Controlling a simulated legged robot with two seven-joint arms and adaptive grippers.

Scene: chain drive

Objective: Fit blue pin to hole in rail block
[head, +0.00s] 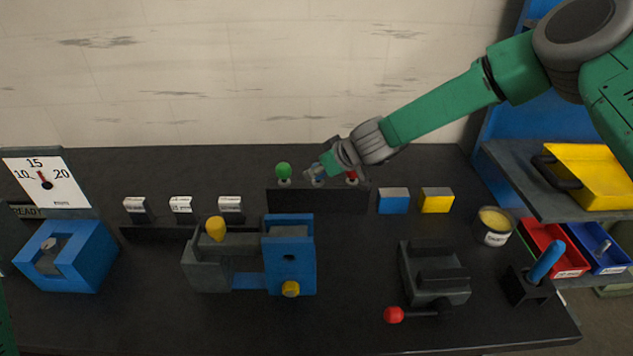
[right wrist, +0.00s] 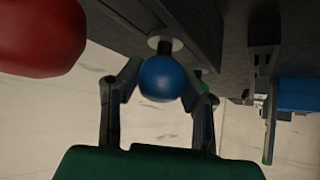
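The blue pin (head: 318,179) stands in a dark rack (head: 318,201) at the back of the bench, between a green-headed and a red-headed pin. Its round blue head (right wrist: 160,79) shows large in the right wrist view. My right gripper (head: 314,173) is at the blue pin; its fingers (right wrist: 160,88) lie on both sides of the head. Whether they press on it is unclear. The likely rail block is an upright blue block (head: 301,255) at the middle of the bench. It has a dark hole (head: 289,257) above a yellow knob. My left gripper is not in view.
The green pin (head: 283,170) and red pin (right wrist: 38,32) flank the blue one closely. Blue (head: 393,201) and yellow (head: 437,201) blocks stand right of the rack. A dark fixture (head: 435,273) with a red-knobbed lever is at front right. Bench between is clear.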

